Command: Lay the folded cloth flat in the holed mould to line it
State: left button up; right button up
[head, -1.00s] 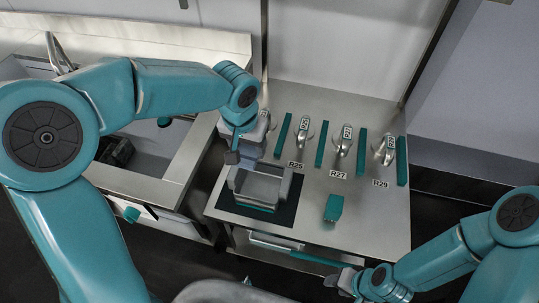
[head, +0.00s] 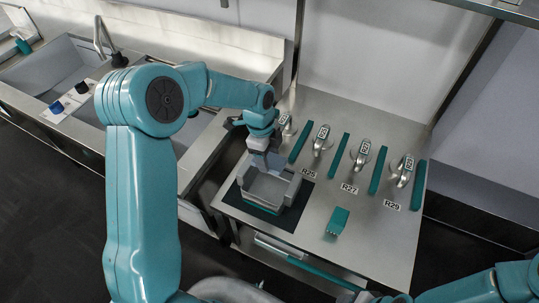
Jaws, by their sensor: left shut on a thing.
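The mould (head: 284,204) is a grey open-topped box on a black mat (head: 300,212) at the counter's left front. My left gripper (head: 267,162) points down at the mould's back wall, over its opening. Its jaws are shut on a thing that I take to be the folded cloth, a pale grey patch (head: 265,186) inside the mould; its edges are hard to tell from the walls. Holes in the mould are too small to see. My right gripper (head: 364,297) is at the bottom edge, mostly cut off, far from the mould.
A teal block (head: 338,222) stands on the steel counter (head: 310,222) right of the mould. Behind are several metal fittings (head: 361,153) between teal dividers (head: 378,170), labelled R25, R27 and R29. A sink (head: 55,68) is at the left.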

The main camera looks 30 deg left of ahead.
pick_arm(q)
jog(key=shift+f+b, duration=0.35)
jog(key=shift+f, duration=0.15)
jog(key=shift+f+b, duration=5.15)
jog(key=shift+f, duration=2.3)
jog(key=o, duration=1.1)
jog(key=shift+r+p, duration=5.3)
jog(key=shift+r, duration=2.55)
